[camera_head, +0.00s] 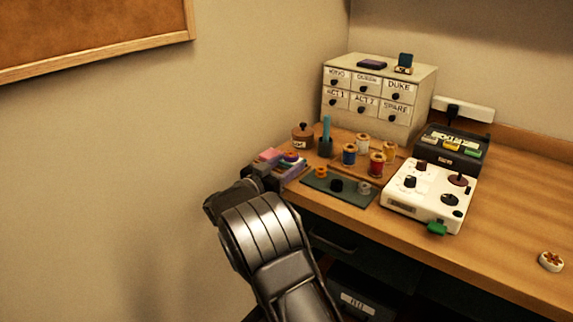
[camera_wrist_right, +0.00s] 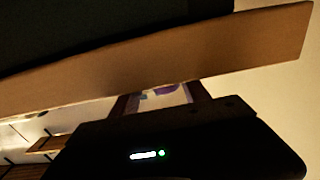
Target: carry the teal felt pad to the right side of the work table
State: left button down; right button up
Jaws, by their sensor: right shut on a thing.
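A flat dark teal pad (camera_head: 352,194) lies near the front left of the work table (camera_head: 520,220) in the head view, with small orange, black and grey pieces on it. My right gripper (camera_head: 264,174) is at the table's left end, left of this pad and beside a pink and purple stack (camera_head: 278,156). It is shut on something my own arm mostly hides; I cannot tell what. In the right wrist view, the fingers (camera_wrist_right: 158,98) are by the table's edge (camera_wrist_right: 230,65), with a whitish and purple patch between them. My left gripper is not in view.
Several thread spools (camera_head: 376,164) and a brown pot (camera_head: 302,138) stand behind the pad. A white control box (camera_head: 430,195) stands to its right, with a green piece (camera_head: 437,228) at its front. The table's right part is mostly clear, except a small round white item (camera_head: 551,261).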

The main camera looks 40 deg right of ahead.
jog(key=o, duration=1.4)
jog(key=shift+f+b, duration=0.3)
jog(key=shift+b, duration=0.35)
jog(key=v, duration=0.8)
jog(key=shift+r, duration=0.2)
jog(key=shift+d, duration=0.1)
jog(key=shift+c, duration=0.2)
